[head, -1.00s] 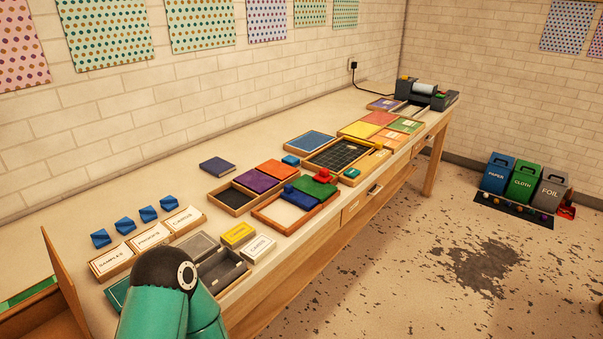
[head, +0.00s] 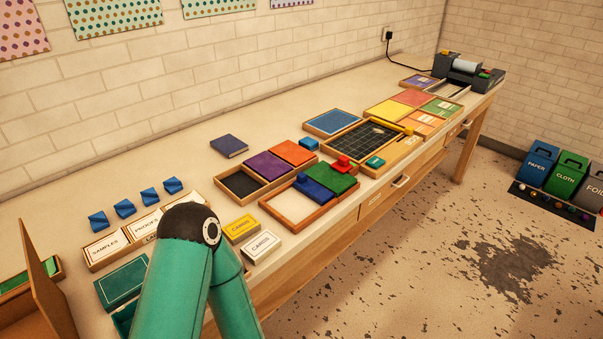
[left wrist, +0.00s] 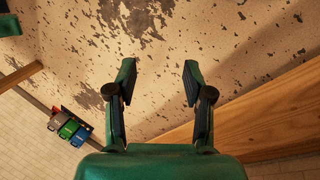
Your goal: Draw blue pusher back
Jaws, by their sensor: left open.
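The blue pusher (head: 313,188) is a flat blue block with a raised knob. It sits in a wooden-framed tray (head: 283,219) with a pale floor, touching or close beside a green block (head: 338,180), at the tray's far right part. A red knobbed piece (head: 342,162) stands just behind the green block. My left gripper (left wrist: 158,66) is open and empty in the left wrist view, over bare floor beside a wooden bench edge. It is apart from the pusher, which that view does not show. My right gripper is in neither view.
Behind the tray lies another tray with purple (head: 264,164) and orange (head: 292,152) blocks. Yellow (head: 242,227) and white (head: 262,245) card boxes stand left of the pusher's tray. A dark grid tray (head: 350,143) is to its right. The bench's back strip is largely clear.

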